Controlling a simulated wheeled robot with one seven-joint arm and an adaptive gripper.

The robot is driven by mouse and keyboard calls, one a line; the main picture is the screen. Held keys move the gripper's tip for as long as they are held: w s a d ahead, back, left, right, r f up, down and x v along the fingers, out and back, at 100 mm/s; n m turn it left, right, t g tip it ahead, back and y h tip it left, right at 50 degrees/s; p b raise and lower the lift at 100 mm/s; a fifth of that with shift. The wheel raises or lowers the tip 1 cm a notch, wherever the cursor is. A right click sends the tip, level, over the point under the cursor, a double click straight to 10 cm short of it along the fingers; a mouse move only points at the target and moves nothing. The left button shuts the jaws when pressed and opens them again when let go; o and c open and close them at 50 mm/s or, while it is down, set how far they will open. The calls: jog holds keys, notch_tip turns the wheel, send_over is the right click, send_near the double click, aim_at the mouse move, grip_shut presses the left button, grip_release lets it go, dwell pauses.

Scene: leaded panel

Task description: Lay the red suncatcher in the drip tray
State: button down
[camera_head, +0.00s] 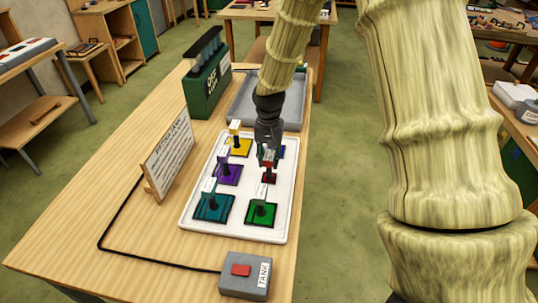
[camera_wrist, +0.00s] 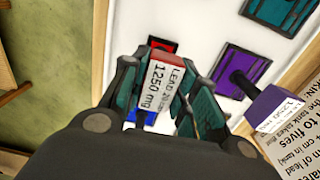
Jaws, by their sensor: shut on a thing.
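The red suncatcher (camera_head: 269,178) is a small red pane with a dark stem and a red handle block. My gripper (camera_head: 267,152) is shut on that block, over the right side of the white tray (camera_head: 187,222). In the wrist view the block (camera_wrist: 164,82), labelled "LEAD" and "1250 mg", sits between my gripper's fingers (camera_wrist: 158,85), and part of the red pane (camera_wrist: 162,45) shows beyond. I cannot tell whether the pane touches the white tray. A grey, shallow tray (camera_head: 238,112), apparently the drip tray, lies behind, partly hidden by my arm.
Suncatchers in yellow (camera_head: 240,148), purple (camera_head: 228,175), teal (camera_head: 213,208), green (camera_head: 261,213) and blue (camera_head: 283,152) stand around the red one. A green box (camera_head: 208,88) and a sign board (camera_head: 169,155) stand left. A "TANK" button box (camera_head: 245,275) is in front.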

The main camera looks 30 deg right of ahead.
jog(key=shift+f, duration=0.1)
jog(key=c, duration=1.1)
grip_release()
notch_tip(320, 180, up, 12)
jog(key=b, duration=0.3)
jog(key=shift+b, duration=0.3)
